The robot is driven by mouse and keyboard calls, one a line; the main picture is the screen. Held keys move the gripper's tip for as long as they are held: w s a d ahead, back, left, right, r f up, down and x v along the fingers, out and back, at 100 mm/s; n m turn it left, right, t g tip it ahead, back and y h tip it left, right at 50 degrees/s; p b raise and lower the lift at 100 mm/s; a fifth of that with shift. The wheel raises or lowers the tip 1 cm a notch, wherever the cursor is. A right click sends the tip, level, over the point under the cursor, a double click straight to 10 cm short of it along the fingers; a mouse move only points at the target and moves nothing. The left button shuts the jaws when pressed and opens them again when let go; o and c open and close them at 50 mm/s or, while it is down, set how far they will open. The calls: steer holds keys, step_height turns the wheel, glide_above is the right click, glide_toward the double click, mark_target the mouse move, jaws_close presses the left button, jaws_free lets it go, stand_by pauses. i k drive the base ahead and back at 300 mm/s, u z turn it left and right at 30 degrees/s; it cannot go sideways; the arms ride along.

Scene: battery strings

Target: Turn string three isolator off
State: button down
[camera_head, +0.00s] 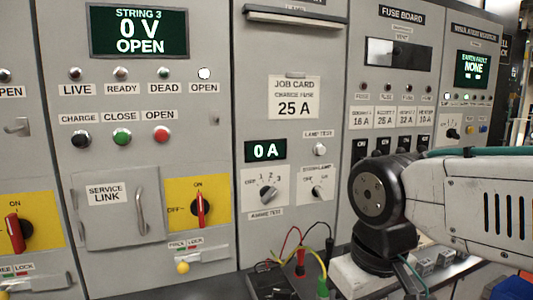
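The string three panel has a green-lit display (139,31) reading "STRING 3 0 V OPEN". Its isolator is a red handle (201,209) on a yellow plate (222,190). The handle stands upright, in line with the ON mark above it; OFF is marked to its left. A small lock fitting (200,256) with a yellow knob (183,267) sits below the plate. Part of my arm shows at the right, well apart from the isolator. My gripper is not in view.
A grey service link door (115,210) with a protruding handle (141,209) is left of the isolator. Another red isolator handle (15,232) is at the far left. Black, green and red buttons sit above. Test leads and a dark box (272,282) stand at the bottom centre.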

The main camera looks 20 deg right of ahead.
mark_target(200, 207)
steer(key=z, duration=1.15)
steer(key=k, duration=1.05)
steer(key=u, duration=1.05)
steer(key=i, duration=0.5)
steer(key=u, duration=0.05)
